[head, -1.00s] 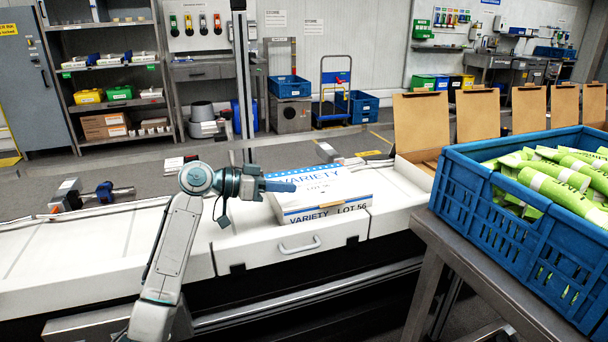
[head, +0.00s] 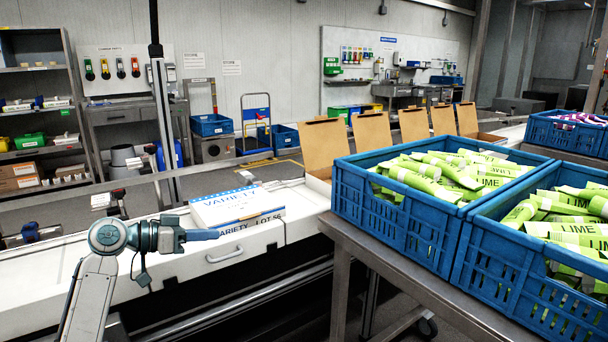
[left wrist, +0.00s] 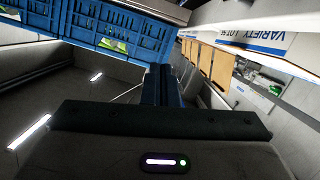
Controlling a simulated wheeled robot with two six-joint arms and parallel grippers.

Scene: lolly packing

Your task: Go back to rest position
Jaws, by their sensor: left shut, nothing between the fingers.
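My left gripper (head: 203,235) is in the head view at the lower left, its blue fingers pointing right. It is shut and empty, in front of the white variety box (head: 235,206) on the white conveyor. In the left wrist view its closed fingers (left wrist: 163,84) point away from the camera. The variety box also shows there, at the upper right (left wrist: 262,42), turned on its side by the view. From these frames I cannot tell the exact gap between fingers and box. My right gripper is not in view.
Two blue crates of green lime packs stand on a metal table, a nearer one (head: 500,255) and one beside it (head: 375,203). Open brown cartons (head: 325,150) line the conveyor (head: 160,270) beyond. Another blue crate (head: 562,135) with purple packs is at the far right.

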